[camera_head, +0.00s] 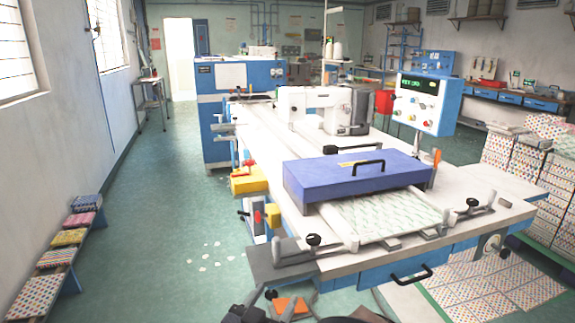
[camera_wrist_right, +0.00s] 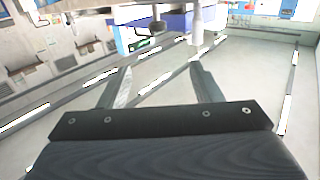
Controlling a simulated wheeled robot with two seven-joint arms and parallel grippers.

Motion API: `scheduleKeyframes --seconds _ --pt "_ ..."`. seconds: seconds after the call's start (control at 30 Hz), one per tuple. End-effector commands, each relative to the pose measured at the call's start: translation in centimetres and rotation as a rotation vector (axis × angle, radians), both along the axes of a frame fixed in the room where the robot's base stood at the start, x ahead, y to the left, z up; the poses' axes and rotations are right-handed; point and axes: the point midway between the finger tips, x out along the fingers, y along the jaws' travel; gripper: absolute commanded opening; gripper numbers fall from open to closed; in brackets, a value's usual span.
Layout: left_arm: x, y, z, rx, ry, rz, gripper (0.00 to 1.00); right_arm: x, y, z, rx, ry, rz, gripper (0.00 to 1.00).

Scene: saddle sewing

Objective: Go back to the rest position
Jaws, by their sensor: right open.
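My right gripper (camera_head: 270,301) shows small and partly cut off at the bottom edge of the head view, in front of the sewing table's near left corner and apart from it. In the right wrist view its two fingers (camera_wrist_right: 160,70) are spread wide with nothing between them. My left gripper does not show in the head view. The long sewing table (camera_head: 470,177) carries a blue box-shaped cover (camera_head: 330,186) with a black handle. A white patterned sheet (camera_head: 375,215) lies under and in front of the cover.
A white sewing machine (camera_head: 310,100) and a control box (camera_head: 425,103) stand farther back. The green floor (camera_head: 165,220) left of the table is mostly clear.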

Motion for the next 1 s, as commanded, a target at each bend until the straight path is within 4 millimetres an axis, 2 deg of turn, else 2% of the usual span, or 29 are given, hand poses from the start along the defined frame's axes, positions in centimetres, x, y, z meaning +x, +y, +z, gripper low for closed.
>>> scheduleKeyframes --seconds 0.43,0.57,0.67,0.77,0.87,0.97,1.0 --pt "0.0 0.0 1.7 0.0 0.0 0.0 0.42 4.3 -3.1 3.2 0.299 0.139 0.207 0.58" --pt "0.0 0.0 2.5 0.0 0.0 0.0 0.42 5.0 -4.6 5.1 0.419 0.188 0.308 0.58" --pt "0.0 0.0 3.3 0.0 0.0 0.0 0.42 4.8 -6.5 7.3 0.526 0.233 0.409 0.58" --pt "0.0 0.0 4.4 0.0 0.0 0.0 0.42 3.2 -9.0 9.9 0.625 0.292 0.532 0.58" --pt "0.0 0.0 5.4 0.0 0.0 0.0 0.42 -0.1 -11.7 11.8 0.679 0.368 0.647 0.58" --pt "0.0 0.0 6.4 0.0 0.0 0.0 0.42 -4.7 -14.5 12.7 0.686 0.468 0.723 0.58" --pt "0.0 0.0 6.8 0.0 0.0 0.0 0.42 -6.7 -15.6 12.6 0.679 0.515 0.737 0.58"
